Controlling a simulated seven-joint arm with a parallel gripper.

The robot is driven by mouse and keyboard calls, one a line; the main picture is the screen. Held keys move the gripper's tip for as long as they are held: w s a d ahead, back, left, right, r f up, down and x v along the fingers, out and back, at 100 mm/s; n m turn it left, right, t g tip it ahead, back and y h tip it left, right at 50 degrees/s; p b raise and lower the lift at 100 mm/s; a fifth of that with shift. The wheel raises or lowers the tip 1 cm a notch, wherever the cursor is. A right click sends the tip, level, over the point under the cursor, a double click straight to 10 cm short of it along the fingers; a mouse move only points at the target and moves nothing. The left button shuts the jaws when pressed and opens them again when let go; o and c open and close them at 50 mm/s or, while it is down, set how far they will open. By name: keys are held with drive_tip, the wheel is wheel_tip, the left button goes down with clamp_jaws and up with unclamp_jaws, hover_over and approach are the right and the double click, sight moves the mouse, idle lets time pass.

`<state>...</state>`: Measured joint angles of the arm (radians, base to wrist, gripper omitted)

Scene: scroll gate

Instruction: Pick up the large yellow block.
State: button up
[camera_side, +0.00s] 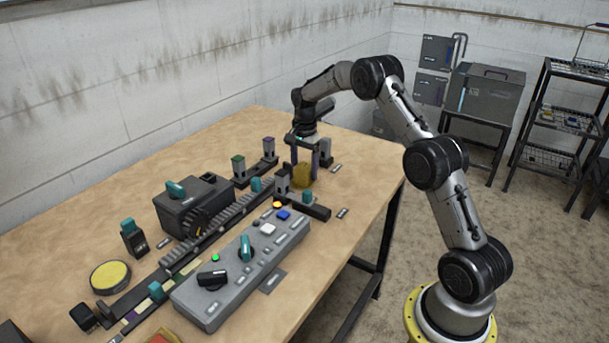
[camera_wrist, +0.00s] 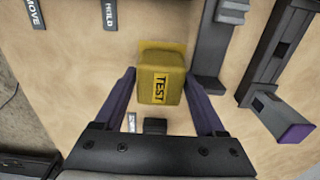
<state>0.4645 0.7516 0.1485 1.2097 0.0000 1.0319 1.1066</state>
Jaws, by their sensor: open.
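The large yellow block (camera_side: 303,175) stands on the table near its far right part in the side view. In the wrist view the yellow block (camera_wrist: 162,80) carries a label reading TEST. My gripper (camera_side: 305,168) points down over the block. In the wrist view my gripper (camera_wrist: 160,82) is open, with one purple-grey finger on each side of the block. Small gaps show between the fingers and the block, so it does not look gripped. The block's underside is hidden.
Grey posts on dark rails stand close to the block, one with a purple top (camera_wrist: 296,133). A grey control panel (camera_side: 245,268) with buttons and levers lies nearer the camera. A dark geared box (camera_side: 190,205) and a round yellow button (camera_side: 110,276) are to the left.

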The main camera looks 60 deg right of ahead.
drive_tip(key=shift+r, duration=0.1)
clamp_jaws()
idle(0.3)
